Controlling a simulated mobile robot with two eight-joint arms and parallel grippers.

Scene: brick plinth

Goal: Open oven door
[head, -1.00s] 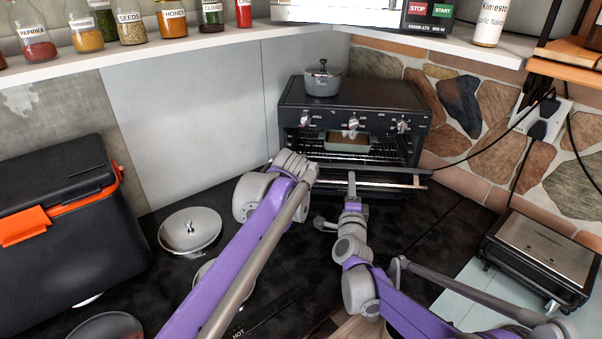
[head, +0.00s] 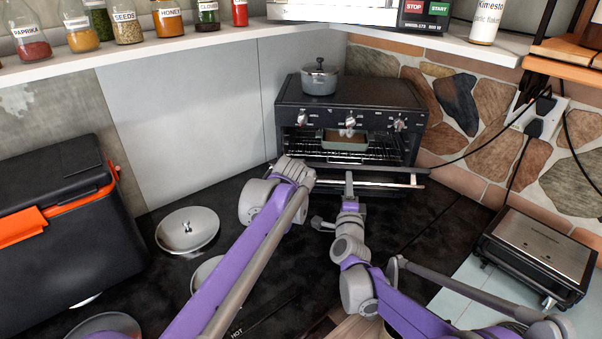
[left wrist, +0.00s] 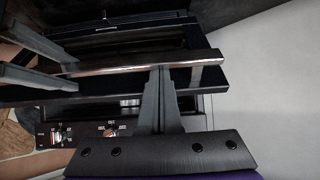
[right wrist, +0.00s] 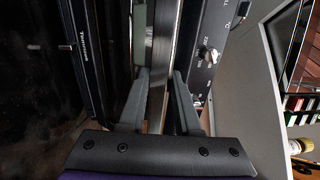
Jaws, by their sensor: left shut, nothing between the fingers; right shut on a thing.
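The black toaster oven (head: 385,92) stands at the back of the counter, with its rack and a small pan (head: 345,139) showing inside. Its door is tilted down and forward, with the long metal handle (head: 395,186) towards me. My right gripper (head: 349,178) is shut on the handle, which runs between its fingers (right wrist: 160,95) in the right wrist view. My left gripper (left wrist: 160,72) is shut and empty; its fingertips are close to the handle (left wrist: 120,65) in the left wrist view, contact unclear. In the head view my left arm hides its fingers.
A grey pot (head: 320,77) stands on top of the oven. A metal lid (head: 187,229) lies on the dark counter at left, beside a black cooler (head: 60,235). A contact grill (head: 540,252) stands at right, and a cable runs from the oven to the wall socket.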

